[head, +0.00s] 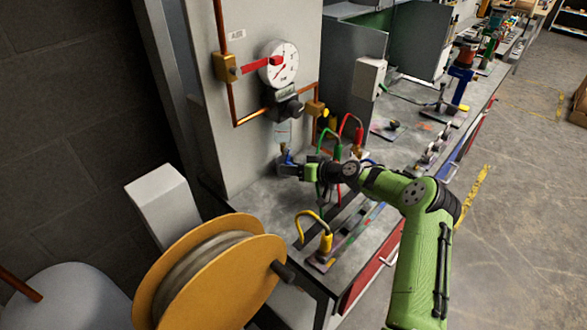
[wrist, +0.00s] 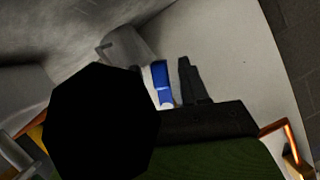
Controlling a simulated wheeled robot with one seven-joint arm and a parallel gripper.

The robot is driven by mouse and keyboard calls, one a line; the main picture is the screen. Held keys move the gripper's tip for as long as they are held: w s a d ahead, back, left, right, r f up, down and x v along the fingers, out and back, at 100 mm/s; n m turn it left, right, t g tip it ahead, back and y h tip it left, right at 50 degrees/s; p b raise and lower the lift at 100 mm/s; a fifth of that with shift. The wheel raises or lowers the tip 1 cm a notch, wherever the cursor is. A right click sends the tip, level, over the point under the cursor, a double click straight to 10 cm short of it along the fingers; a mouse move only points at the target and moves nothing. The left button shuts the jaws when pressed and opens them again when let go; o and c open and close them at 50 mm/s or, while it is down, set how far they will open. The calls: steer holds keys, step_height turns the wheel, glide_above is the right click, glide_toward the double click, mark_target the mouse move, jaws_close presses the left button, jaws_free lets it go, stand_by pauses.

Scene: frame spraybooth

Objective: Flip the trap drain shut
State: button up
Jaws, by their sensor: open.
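The trap drain's blue lever (head: 289,159) is small and sits low against the grey panel, below the dark regulator (head: 287,104) and its pale bowl. My gripper (head: 287,168) is at the lever, its jaws open. In the wrist view the blue lever (wrist: 161,82) stands upright in the picture, just left of one dark finger (wrist: 189,80), with a narrow pale gap between them. A black round shape hides the lower left of that view, and the other finger does not show clearly. I cannot tell whether anything touches the lever.
A pressure gauge (head: 281,65), a red-handled valve (head: 226,68) and copper pipes are on the panel above. Green, red and yellow hoses (head: 326,240) stand on the bench (head: 258,190) near my arm. An orange reel (head: 215,275) stands in front.

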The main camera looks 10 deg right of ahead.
jaws_close()
steer(key=shift+s+a+r+m+y+b, duration=0.1)
steer(key=shift+s+a+m+y+b, duration=0.1)
steer(key=shift+m+y+b, duration=0.3)
steer(key=shift+s+a+r+m+y+b, duration=0.1)
steer(key=shift+a+m+y+b, duration=0.15)
steer(key=shift+m, duration=0.35)
steer(key=shift+s+a+r+m+g+y+b, duration=0.1)
steer(key=shift+r+m+g+y+b, duration=0.15)
steer(key=shift+m, duration=0.25)
steer(key=shift+s+a+r+m+g+y+b, duration=0.15)
steer(key=shift+m+y, duration=0.15)
steer(key=shift+m, duration=0.2)
steer(key=shift+s+a+r+m+t+y+b, duration=0.15)
steer(key=shift+r+m+y, duration=0.3)
steer(key=shift+m, duration=0.55)
steer(key=shift+w+a+r+m+t+y+b, duration=0.15)
steer(key=shift+r+m+y, duration=0.35)
steer(key=shift+m, duration=0.5)
steer(key=shift+s+r+m+t+y+b, duration=0.15)
steer(key=shift+r+m+y, duration=0.15)
steer(key=shift+m+y, duration=0.5)
steer(key=shift+r+m+h, duration=0.1)
steer(key=shift+m+h, duration=0.15)
steer(key=shift+m, duration=0.15)
